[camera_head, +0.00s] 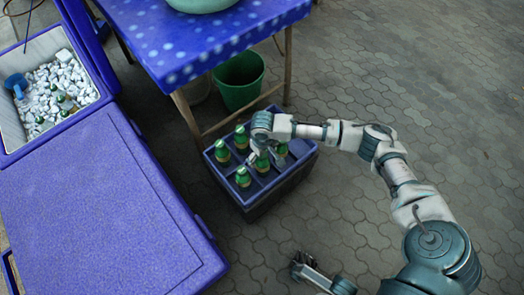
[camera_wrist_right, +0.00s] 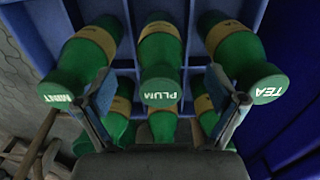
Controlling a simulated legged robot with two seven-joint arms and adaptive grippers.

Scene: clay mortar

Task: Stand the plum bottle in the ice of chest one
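The plum bottle (camera_wrist_right: 160,90), green with a tan label and PLUM on its cap, stands in the blue divided crate (camera_head: 255,203). In the right wrist view its cap lies between the two spread fingers of my right gripper (camera_wrist_right: 165,105), with gaps on both sides. In the head view my right gripper (camera_head: 266,150) is over the crate, next to a green bottle neck (camera_head: 262,162). Ice (camera_head: 62,82) fills the open blue chest (camera_head: 22,60) at the left; no chest number is readable. My left gripper (camera_head: 303,266) is low at the bottom; its fingers are unclear.
A mint bottle (camera_wrist_right: 75,70) and a tea bottle (camera_wrist_right: 240,65) flank the plum bottle. A blue scoop (camera_head: 16,84) and bottles (camera_head: 66,104) sit in the ice. A closed blue lid (camera_head: 95,210), a spotted table (camera_head: 200,45) and a green bucket (camera_head: 239,80) surround the crate.

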